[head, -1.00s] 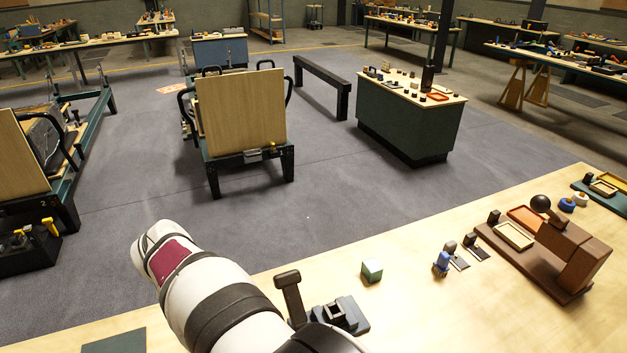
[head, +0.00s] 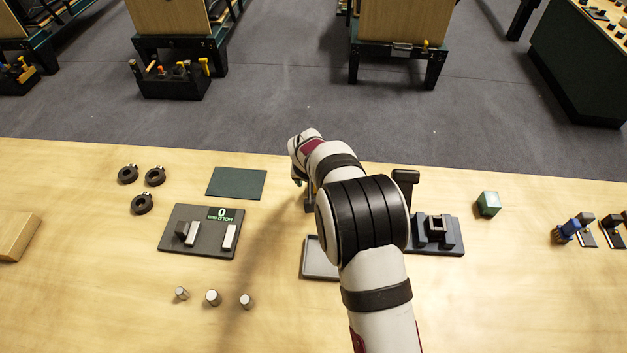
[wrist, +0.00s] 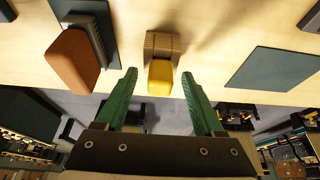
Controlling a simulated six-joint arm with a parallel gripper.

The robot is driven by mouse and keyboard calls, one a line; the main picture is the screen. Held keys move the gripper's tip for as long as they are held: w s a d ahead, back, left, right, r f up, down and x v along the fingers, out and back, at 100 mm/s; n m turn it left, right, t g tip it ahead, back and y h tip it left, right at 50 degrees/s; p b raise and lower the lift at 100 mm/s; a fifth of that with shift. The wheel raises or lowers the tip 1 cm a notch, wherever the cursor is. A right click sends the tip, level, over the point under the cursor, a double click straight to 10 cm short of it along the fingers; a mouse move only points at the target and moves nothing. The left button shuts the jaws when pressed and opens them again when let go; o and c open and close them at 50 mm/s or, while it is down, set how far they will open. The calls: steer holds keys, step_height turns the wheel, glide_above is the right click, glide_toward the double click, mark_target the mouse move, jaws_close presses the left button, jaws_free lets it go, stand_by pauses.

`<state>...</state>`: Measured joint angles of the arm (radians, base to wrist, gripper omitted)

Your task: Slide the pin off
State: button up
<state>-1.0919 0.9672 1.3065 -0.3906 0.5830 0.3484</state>
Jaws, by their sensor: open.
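My gripper (wrist: 159,74) is open, its two green fingers apart. In the wrist view a yellow-ended piece (wrist: 160,77) on a tan-brown block (wrist: 163,42) shows between the fingertips, with gaps on both sides. I cannot tell whether this is the pin. In the head view my gripper (head: 299,182) is above the bench, and my arm mostly hides what is under it. A dark fixture (head: 450,247) with an upright black-headed lever (head: 405,177) stands right of my arm. No piece is clearly recognisable as the pin.
Left on the bench (head: 80,270) are a dark green mat (head: 236,183), a dark plate with a display (head: 200,245), black rings (head: 142,204) and small metal cylinders (head: 212,297). A grey tray (head: 316,262) is partly behind my arm. A green cube (head: 488,203) sits right.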

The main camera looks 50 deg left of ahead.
steer(key=shift+c, duration=0.2)
jaws_close()
steer(key=shift+r, duration=3.05)
